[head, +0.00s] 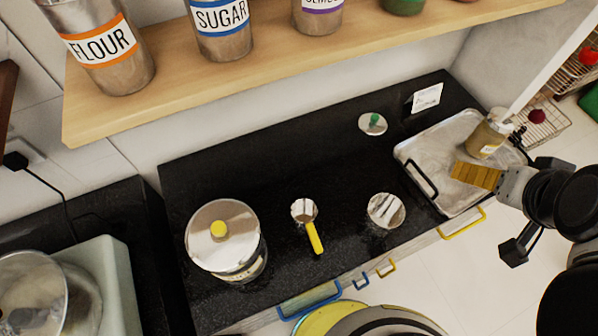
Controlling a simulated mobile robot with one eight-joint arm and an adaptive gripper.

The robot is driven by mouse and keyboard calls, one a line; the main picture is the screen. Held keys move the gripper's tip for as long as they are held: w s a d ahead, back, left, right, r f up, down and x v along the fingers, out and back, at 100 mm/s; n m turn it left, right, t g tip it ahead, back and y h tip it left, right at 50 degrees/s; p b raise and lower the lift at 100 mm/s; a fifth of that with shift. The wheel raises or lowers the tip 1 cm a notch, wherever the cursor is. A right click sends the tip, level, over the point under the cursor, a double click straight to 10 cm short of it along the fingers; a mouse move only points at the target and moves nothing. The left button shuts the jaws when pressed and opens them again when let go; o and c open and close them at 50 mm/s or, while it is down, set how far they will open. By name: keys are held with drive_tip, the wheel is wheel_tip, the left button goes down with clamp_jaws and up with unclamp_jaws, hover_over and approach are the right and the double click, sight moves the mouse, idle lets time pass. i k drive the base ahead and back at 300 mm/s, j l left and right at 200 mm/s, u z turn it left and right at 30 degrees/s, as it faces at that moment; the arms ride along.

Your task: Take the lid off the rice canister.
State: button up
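A round metal canister (247,268) stands at the front left of the black counter. Its metal lid (206,225) with a yellow knob (219,229) is seated on top. The label on its side is mostly turned away, so I cannot read whether it says rice. My gripper (530,207) is at the right edge, far from the canister, over the tray's right side. Its two black fingers are spread wide apart. A grey and yellow ribbed object (476,175) shows beside the fingers; I cannot tell what it is.
A metal tray (425,150) holds a jar (487,135). A yellow-handled scoop (313,235), a shiny round metal piece (386,210) and a green-knobbed lid (373,123) lie between. A wooden shelf (270,75) with labelled canisters overhangs the back. A scale-like appliance (105,270) stands left.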

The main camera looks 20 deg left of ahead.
sight(223, 234)
drive_tip(key=u, duration=0.4)
drive_tip(key=j+u, duration=0.1)
drive_tip(key=u, duration=0.35)
drive_tip(key=j+u, duration=0.1)
drive_tip(key=u, duration=0.3)
drive_tip(key=k+j+u, duration=0.1)
drive_tip(key=u, duration=0.75)
drive_tip(key=k+j+z, duration=0.1)
drive_tip(key=j+z, duration=0.35)
drive_tip(key=z, duration=0.25)
drive_tip(key=k+j+z, duration=0.15)
drive_tip(key=z, duration=0.2)
